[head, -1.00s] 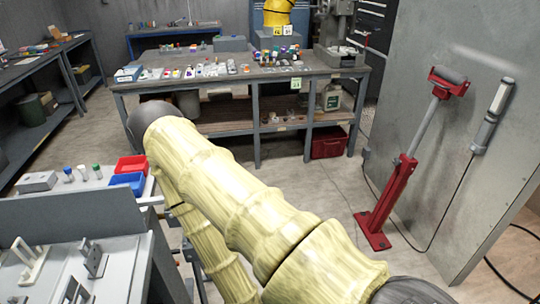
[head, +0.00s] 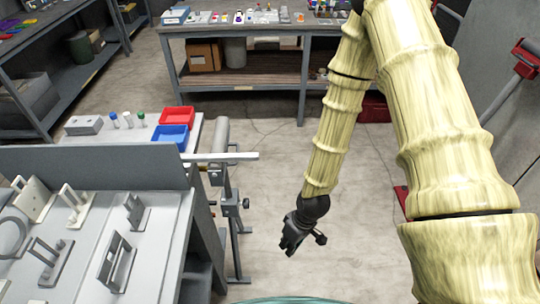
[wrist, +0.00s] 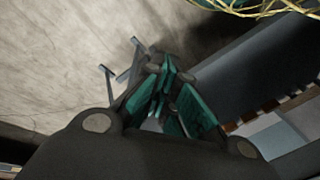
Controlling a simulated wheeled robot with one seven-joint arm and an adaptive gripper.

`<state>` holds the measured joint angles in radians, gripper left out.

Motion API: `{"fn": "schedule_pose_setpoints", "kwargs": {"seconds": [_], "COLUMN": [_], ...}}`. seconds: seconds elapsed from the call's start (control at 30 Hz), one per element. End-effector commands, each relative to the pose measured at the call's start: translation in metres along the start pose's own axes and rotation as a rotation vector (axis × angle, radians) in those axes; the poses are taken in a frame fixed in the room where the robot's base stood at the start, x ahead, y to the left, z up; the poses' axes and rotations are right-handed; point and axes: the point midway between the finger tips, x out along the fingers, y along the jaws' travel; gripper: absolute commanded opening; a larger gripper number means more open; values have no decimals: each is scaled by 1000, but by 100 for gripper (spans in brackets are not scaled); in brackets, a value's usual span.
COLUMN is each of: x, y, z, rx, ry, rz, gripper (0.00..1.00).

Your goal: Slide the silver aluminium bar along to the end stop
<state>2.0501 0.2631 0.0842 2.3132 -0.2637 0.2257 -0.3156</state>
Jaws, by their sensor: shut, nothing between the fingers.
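A silver bar (head: 236,156) shows in the head view, sticking out level past the right end of a grey upright panel. The rest of its length is hidden behind the panel. It crosses a grey stand (head: 236,225) with a roller-like top. I cannot pick out an end stop. My gripper (head: 289,244) hangs over the floor, right of the bar and lower in the picture, apart from it. In the wrist view its teal-padded fingers (wrist: 167,82) are shut and empty.
A bench (head: 60,275) with several metal brackets fills the lower left. Behind the panel are a red bin (head: 177,117) and a blue bin (head: 171,135). A cluttered table (head: 245,30) stands at the back. The floor (head: 270,200) around my gripper is clear.

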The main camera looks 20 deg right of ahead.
Motion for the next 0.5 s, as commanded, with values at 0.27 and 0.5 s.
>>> {"fn": "schedule_pose_setpoints", "kwargs": {"seconds": [0.27,0.5], "x": [-93,-189], "y": [15,36], "z": [-91,-146], "rx": [-336,-637], "ry": [58,86], "rz": [-53,-30], "gripper": [0,0]}}
